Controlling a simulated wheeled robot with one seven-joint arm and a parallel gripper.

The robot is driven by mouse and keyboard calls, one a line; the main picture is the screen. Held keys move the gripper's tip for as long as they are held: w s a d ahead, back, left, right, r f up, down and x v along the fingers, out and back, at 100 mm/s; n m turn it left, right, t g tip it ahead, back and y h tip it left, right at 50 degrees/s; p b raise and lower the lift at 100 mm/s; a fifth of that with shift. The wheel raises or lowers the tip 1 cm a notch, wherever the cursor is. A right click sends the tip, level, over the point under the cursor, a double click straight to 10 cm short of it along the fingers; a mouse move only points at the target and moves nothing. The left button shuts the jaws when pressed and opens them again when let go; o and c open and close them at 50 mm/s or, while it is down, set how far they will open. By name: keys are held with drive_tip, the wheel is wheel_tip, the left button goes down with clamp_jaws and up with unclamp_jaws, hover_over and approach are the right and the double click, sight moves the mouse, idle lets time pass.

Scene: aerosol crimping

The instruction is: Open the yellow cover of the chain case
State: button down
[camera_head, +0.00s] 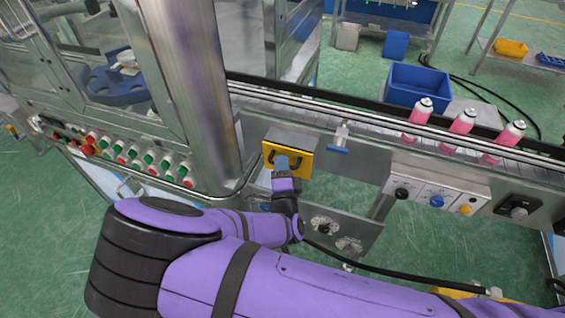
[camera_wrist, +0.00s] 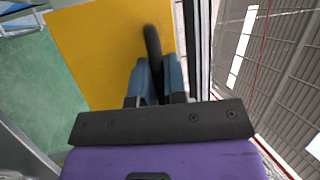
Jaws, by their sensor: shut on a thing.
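The yellow cover (camera_head: 303,163) of the chain case is on the front of the machine, below the conveyor, and looks closed. It also fills the upper left of the wrist view (camera_wrist: 95,50). A black curved handle (camera_wrist: 153,45) stands out from the cover. My gripper (camera_head: 282,163) is at the cover's front, and in the wrist view its two blue-grey fingers (camera_wrist: 159,72) are shut on the handle, one on each side. The fingers hide the lower part of the handle.
A conveyor with several pink cans (camera_head: 463,122) runs above the cover. A row of green and red buttons (camera_head: 130,155) lies to the left. A control panel with knobs (camera_head: 436,198) is to the right. A blue bin (camera_head: 417,84) stands behind the conveyor.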

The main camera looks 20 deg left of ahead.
drive_tip(key=s+f+n+t+y, duration=0.4)
drive_tip(key=s+f+n+y, duration=0.1)
drive_tip(key=f, duration=0.7)
drive_tip(key=shift+s+a+f+y, duration=0.15)
drive_tip(key=shift+s+f+y, duration=0.1)
drive_tip(key=shift+y, duration=0.05)
idle(0.4)
idle(0.4)
drive_tip(key=c, duration=1.2)
unclamp_jaws()
drive_tip(key=shift+r, duration=0.1)
